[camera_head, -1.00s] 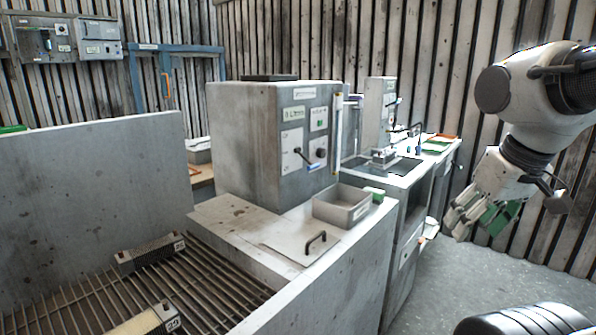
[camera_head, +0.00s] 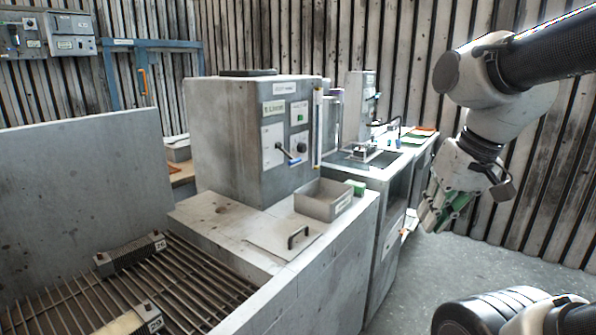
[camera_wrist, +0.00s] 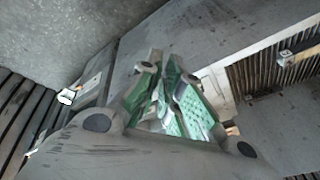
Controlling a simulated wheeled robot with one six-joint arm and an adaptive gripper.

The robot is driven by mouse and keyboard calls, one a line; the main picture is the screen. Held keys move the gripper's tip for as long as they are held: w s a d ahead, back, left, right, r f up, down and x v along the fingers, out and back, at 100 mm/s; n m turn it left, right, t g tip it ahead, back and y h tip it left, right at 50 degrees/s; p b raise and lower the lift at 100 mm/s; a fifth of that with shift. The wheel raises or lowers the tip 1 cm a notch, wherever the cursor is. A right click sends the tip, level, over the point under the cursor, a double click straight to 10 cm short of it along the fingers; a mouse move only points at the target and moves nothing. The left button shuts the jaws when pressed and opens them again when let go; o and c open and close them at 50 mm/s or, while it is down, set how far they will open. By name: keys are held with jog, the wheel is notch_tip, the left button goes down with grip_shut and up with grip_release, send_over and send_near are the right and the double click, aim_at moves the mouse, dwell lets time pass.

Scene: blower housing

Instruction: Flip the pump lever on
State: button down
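A grey control cabinet (camera_head: 225,130) stands on the pale bench, with small labels I cannot read. On its front panel is a dark lever with a blue handle (camera_head: 292,159), slanting down to the right; I cannot tell for certain that it is the pump lever. A dark round knob (camera_head: 301,147) sits right of it. My gripper (camera_head: 430,220) is at the right, well away from the cabinet, pointing down and left. In the wrist view its green-padded fingers (camera_wrist: 167,85) stand apart with nothing visibly held. The lever is not discernible in the wrist view.
An open grey bin (camera_head: 325,200), a green block (camera_head: 355,187) and a plate with a black handle (camera_head: 290,240) lie before the cabinet. A slatted grate (camera_head: 200,275) holds numbered blocks at lower left. Another workbench (camera_head: 385,170) stands behind. Floor is clear below my gripper.

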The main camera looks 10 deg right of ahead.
aim_at(286, 154)
jog(key=w+a+f+m+y, duration=0.3)
jog(key=w+a+m+y, duration=0.5)
jog(key=w+a+m, duration=0.45)
jog(key=w+d+f+m+t, duration=0.2)
jog(key=w+m+t, duration=0.2)
jog(key=w, duration=0.9)
jog(key=w+d+f+m+t+y, duration=0.1)
jog(key=w+m+t, duration=0.3)
jog(key=w+m, duration=0.5)
jog(key=w+f, duration=0.1)
jog(key=w, duration=0.3)
jog(key=shift+d+f+t+y, duration=0.2)
jog(key=shift+d+t+y, duration=0.1)
jog(key=shift+d, duration=0.05)
jog(key=shift+w, duration=0.1)
jog(key=x, duration=1)
jog(key=shift+r, duration=0.15)
